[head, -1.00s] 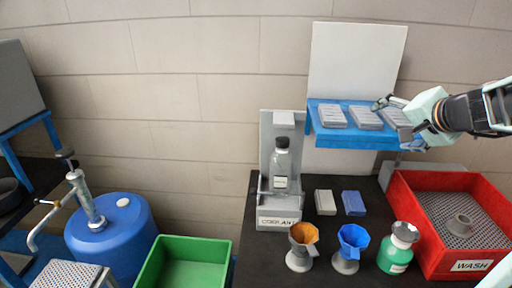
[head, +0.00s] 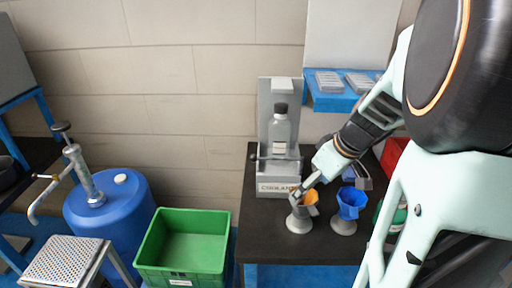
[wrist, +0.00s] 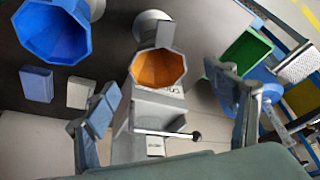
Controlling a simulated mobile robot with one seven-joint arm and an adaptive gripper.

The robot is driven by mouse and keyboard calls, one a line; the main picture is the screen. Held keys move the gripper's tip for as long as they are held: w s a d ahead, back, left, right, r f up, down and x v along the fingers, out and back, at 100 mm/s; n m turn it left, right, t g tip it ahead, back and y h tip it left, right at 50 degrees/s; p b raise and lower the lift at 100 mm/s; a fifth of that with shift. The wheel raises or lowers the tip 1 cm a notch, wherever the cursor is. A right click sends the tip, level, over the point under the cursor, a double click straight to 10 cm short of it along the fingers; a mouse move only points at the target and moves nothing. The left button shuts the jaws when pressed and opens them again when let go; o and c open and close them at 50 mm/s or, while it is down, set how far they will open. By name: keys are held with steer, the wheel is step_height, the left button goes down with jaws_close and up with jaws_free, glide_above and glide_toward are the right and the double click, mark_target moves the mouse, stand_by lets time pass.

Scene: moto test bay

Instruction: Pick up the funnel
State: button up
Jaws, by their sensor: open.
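An orange-lined funnel (head: 311,198) stands on a round grey base (head: 298,223) near the front of the black bench. In the wrist view its orange mouth (wrist: 158,68) faces the camera between my finger pads. My gripper (head: 303,189) is open at the funnel's rim and overlaps part of it in the head view. In the wrist view my gripper (wrist: 163,88) has its two pads apart on either side of the mouth; I cannot tell whether they touch it. A blue funnel (head: 351,200) stands to the right; it also shows in the wrist view (wrist: 55,35).
The coolant stand (head: 280,187) with a clear bottle (head: 280,132) is close behind the orange funnel. A green bin (head: 150,250) is on the left, beside a blue drum (head: 120,230). My arm covers most of the red wash bin (head: 393,155) and the green bottle.

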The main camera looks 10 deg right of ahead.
mark_target(306, 207)
steer(key=shift+x, duration=2.8)
steer(key=shift+d, duration=0.2)
steer(key=c, duration=1.2)
